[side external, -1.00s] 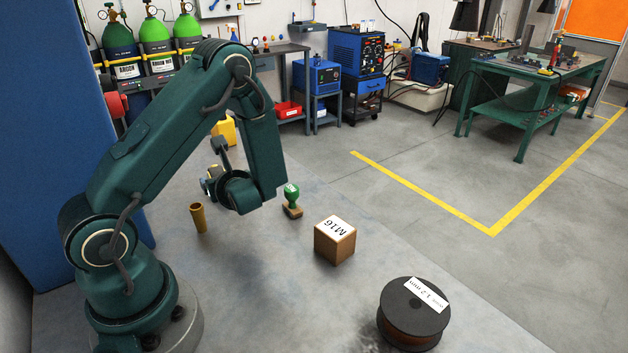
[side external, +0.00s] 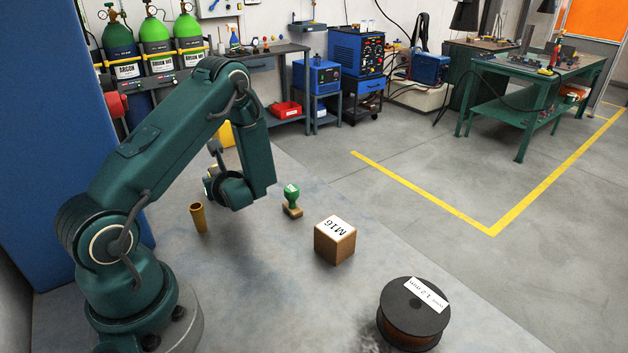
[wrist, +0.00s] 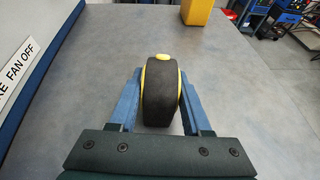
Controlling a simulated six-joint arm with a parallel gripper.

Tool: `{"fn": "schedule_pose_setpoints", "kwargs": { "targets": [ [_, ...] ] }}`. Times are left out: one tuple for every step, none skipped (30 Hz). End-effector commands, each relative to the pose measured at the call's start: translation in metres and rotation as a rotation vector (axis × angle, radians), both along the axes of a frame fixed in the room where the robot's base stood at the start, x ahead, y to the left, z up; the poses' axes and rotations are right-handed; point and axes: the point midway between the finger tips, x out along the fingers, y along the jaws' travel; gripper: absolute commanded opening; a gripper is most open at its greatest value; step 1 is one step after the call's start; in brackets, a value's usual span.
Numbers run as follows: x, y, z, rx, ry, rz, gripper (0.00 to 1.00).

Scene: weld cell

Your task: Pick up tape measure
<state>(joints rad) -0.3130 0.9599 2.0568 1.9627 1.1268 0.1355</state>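The tape measure (wrist: 160,97) is black with yellow sides and a yellow button on top. In the wrist view it stands upright between the two blue fingers of my gripper (wrist: 161,88). The fingers are spread, one on each side of it, very close to its yellow sides. Contact is hard to make out. In the side view my arm hides most of the gripper and the tape measure.
A brown tube (side external: 198,217) stands left of my gripper in the side view. A yellow object (wrist: 197,11) is beyond the tape measure.

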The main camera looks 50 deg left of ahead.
Motion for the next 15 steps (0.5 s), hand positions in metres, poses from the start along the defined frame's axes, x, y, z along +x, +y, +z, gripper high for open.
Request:
{"fn": "schedule_pose_setpoints", "kwargs": {
  "targets": [
    [0.0, -0.0001, 0.0001, 0.0, 0.0, 0.0, 0.25],
    [0.0, -0.0001, 0.0001, 0.0, 0.0, 0.0, 0.14],
    [0.0, -0.0001, 0.0002, 0.0, 0.0, 0.0, 0.0],
    [-0.0001, -0.0001, 0.0002, 0.0, 0.0, 0.0, 0.0],
    [-0.0001, -0.0001, 0.0002, 0.0, 0.0, 0.0, 0.0],
    [0.0, 0.0, 0.0006, 0.002, -0.001, 0.0, 0.0],
    [0.0, 0.0, 0.0006, 0.002, -0.001, 0.0, 0.0],
    [0.0, 0.0, 0.0006, 0.002, -0.001, 0.0, 0.0],
    [0.0, 0.0, 0.0006, 0.002, -0.001, 0.0, 0.0],
    [0.0, 0.0, 0.0006, 0.002, -0.001, 0.0, 0.0],
    [0.0, 0.0, 0.0006, 0.002, -0.001, 0.0, 0.0],
    [0.0, 0.0, 0.0008, 0.002, -0.001, 0.0, 0.0],
    [0.0, 0.0, 0.0011, 0.002, -0.001, 0.0, 0.0],
    [0.0001, 0.0001, 0.0015, 0.002, -0.001, 0.0, 0.0],
    [0.0001, 0.0, 0.0024, 0.002, -0.002, 0.001, 0.0]
  ]
}}
